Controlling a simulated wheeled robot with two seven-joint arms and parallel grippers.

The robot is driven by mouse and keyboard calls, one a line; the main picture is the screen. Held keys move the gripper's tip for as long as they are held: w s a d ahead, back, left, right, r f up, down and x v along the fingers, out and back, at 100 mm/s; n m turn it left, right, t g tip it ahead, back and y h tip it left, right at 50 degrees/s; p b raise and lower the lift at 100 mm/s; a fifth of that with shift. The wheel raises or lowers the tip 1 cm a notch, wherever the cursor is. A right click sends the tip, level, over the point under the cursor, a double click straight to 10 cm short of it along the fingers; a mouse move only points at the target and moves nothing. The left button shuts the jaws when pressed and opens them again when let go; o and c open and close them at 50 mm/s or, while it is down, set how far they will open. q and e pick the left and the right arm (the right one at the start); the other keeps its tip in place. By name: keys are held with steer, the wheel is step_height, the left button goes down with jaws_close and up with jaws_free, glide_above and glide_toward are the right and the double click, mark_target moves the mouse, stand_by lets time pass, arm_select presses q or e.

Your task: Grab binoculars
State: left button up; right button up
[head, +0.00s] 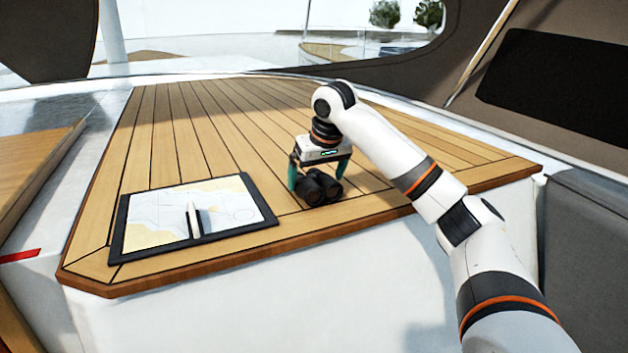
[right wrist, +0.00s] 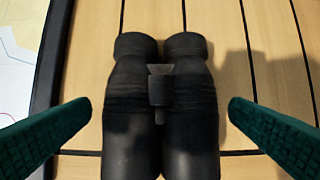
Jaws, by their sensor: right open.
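The black binoculars (head: 318,187) lie on the wooden deck table, right of the chart board. In the right wrist view the binoculars (right wrist: 160,110) fill the middle, their two barrels side by side. My right gripper (head: 318,182) is over them, pointing down. Its two green fingers are open, one on each side of the binoculars. In the right wrist view a gap shows between each fingertip and the barrels, so the gripper (right wrist: 160,112) does not touch them there. My left gripper is not in view.
A black-framed chart board (head: 160,220) with a pen-like item (head: 194,220) on it lies left of the binoculars. The slatted wooden table (head: 200,120) is clear behind them. Its front edge is close in front of the binoculars. A grey seat side (head: 585,230) stands at the right.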

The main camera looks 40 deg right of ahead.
steer(key=shift+x, duration=0.8)
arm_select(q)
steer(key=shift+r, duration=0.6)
arm_select(e)
steer(key=shift+w+d+f, duration=0.1)
steer(key=shift+f, duration=0.3)
steer(key=shift+r, duration=0.15)
steer(key=c, duration=1.2)
steer(key=shift+c, duration=0.2)
steer(key=shift+r, duration=0.1)
